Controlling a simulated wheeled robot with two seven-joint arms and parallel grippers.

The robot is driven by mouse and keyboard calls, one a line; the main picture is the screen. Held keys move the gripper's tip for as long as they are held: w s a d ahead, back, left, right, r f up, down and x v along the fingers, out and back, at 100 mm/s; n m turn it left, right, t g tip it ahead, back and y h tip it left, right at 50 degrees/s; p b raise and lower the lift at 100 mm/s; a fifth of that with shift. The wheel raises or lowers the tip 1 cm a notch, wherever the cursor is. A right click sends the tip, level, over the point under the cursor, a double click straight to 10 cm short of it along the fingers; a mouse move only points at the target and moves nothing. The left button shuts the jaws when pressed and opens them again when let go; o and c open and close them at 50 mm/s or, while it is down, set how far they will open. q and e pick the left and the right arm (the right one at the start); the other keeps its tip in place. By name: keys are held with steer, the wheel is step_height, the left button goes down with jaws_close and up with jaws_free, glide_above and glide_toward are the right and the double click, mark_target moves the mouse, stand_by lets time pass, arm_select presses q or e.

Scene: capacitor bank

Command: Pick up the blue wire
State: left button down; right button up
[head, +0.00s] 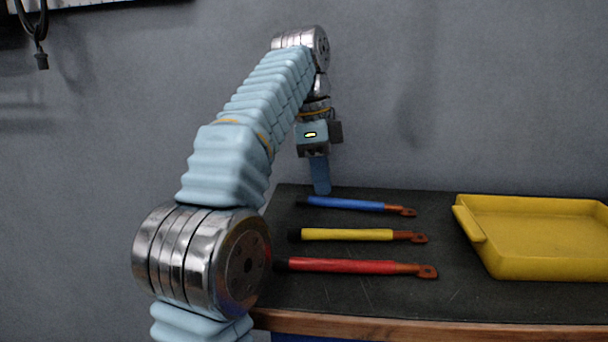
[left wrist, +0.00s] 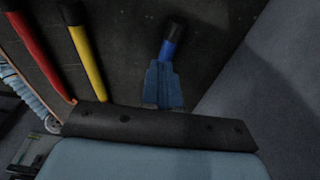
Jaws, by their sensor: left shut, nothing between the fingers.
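The blue wire (head: 345,204) lies on the dark table top, farthest back of three wires, with a black end at left and a copper lug at right. My left gripper (head: 321,190) points down just above or behind the blue wire, near its black end. Its fingers are shut with nothing between them. In the left wrist view the blue fingers (left wrist: 163,70) cover most of the blue wire, and only its black end (left wrist: 174,31) and a bit of blue show past the tips. I cannot tell whether the fingers touch it. My right gripper is not in view.
A yellow wire (head: 348,235) and a red wire (head: 343,266) lie parallel in front of the blue one. A yellow tray (head: 540,270) stands at the right of the table (head: 440,306). A grey wall (head: 480,100) rises behind the table. Bare table lies between wires and tray.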

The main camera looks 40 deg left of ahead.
mark_target(357, 203)
arm_select(q)
steer(key=w+d, duration=0.2)
steer(key=d, duration=0.2)
steer(key=shift+w+d+p, duration=0.3)
steer(key=shift+w+p, duration=0.05)
steer(key=shift+w, duration=0.05)
steer(key=shift+w+d+f, duration=0.15)
steer(key=shift+d, duration=0.1)
steer(key=shift+f, duration=0.3)
steer(key=shift+f+b, duration=0.3)
steer(key=shift+b, duration=0.05)
steer(key=shift+s, duration=0.2)
steer(key=shift+f, duration=0.15)
